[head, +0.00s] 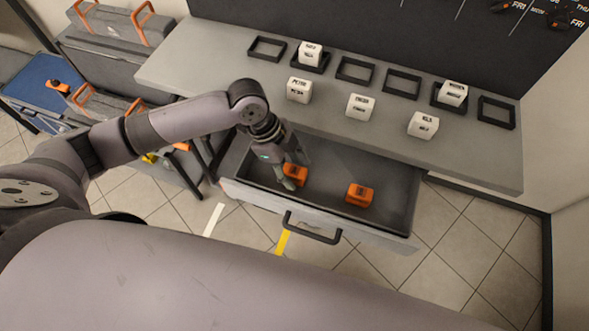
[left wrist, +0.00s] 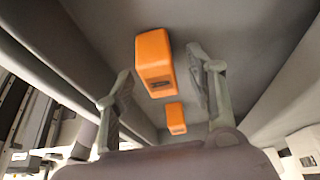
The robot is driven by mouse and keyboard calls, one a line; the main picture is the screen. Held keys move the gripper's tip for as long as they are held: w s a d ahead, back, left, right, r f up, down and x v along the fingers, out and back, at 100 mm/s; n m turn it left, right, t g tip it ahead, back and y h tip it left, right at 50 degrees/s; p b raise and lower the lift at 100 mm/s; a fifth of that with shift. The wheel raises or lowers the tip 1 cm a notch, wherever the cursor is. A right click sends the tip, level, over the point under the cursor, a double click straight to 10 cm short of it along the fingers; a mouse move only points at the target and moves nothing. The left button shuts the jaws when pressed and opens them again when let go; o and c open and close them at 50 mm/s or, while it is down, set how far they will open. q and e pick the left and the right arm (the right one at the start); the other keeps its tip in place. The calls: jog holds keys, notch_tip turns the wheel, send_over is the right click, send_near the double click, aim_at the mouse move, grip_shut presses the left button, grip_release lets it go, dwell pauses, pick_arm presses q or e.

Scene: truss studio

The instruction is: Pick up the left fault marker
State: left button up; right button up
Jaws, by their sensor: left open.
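Two orange fault markers lie in the open drawer (head: 330,215). The left fault marker (head: 296,174) is by my left gripper (head: 292,174), partly hidden behind it in the head view. The right fault marker (head: 359,195) lies apart, farther right in the drawer. In the left wrist view, the nearer orange marker (left wrist: 154,62) shows between the two fingers of my left gripper (left wrist: 163,92), and the other marker (left wrist: 176,118) lies beyond it. My left gripper is open, reaching down into the drawer. My right gripper does not show.
A grey counter (head: 210,65) above the drawer holds black square frames (head: 355,69) and several white labelled cubes (head: 360,107). The drawer handle (head: 312,228) sticks out in front. Toolboxes and a blue case (head: 40,82) stand at the left.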

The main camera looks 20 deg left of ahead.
pick_arm(q)
jog(key=shift+d+f, duration=0.2)
jog(key=shift+f, duration=0.25)
grip_shut()
dwell(0.4)
